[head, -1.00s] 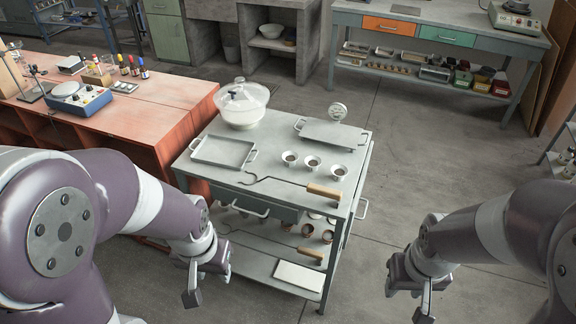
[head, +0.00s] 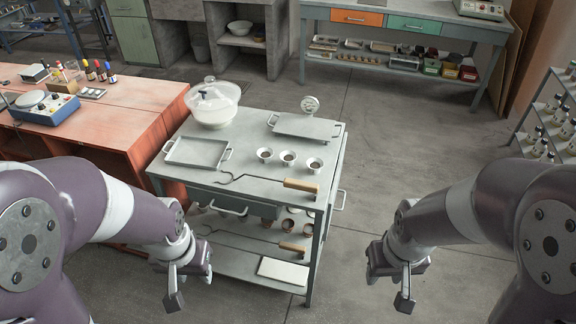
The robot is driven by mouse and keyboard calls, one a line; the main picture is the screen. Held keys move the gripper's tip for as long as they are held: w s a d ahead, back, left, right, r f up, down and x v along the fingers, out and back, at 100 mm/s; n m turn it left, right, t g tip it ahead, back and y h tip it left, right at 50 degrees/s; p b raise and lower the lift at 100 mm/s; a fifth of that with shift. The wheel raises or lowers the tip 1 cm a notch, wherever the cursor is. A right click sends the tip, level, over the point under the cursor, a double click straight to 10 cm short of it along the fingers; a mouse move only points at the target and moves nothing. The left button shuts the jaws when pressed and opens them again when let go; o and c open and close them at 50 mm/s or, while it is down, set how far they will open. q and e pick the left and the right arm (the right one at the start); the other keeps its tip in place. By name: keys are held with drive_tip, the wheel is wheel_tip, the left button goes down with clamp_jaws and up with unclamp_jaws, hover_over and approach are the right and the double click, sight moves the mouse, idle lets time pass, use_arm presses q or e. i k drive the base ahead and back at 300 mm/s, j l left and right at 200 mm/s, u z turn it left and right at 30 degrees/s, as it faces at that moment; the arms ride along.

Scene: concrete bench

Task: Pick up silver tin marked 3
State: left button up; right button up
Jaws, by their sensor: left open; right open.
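I cannot pick out a silver tin marked 3, and no number is readable in this view. Several pale containers with dark tops (head: 541,131) stand on the rack at the right edge, too small to identify. Three small pale cups with dark contents (head: 288,158) stand on the grey cart. My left gripper (head: 188,284) is open and empty, in front of the cart's left side. My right gripper (head: 388,286) is open and empty over the floor, right of the cart.
The grey cart (head: 240,179) holds trays, a lidded bowl (head: 212,103) and a wooden-handled hooked rod (head: 301,185). A red-brown bench (head: 110,120) stands left. A long bench (head: 400,28) with shelf items is at the back. The floor right of the cart is clear.

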sight(288, 157)
drive_tip(key=i+j+z, duration=0.15)
drive_tip(key=z, duration=0.35)
drive_tip(key=i+j+z, duration=0.15)
drive_tip(key=j+z, duration=0.2)
drive_tip(key=z, duration=0.15)
drive_tip(key=j+z, duration=0.3)
drive_tip(key=z, duration=0.15)
drive_tip(key=i+j+z, duration=0.1)
drive_tip(key=j, duration=0.6)
drive_tip(key=j+z, duration=0.1)
drive_tip(key=j, duration=0.55)
drive_tip(key=i, duration=0.05)
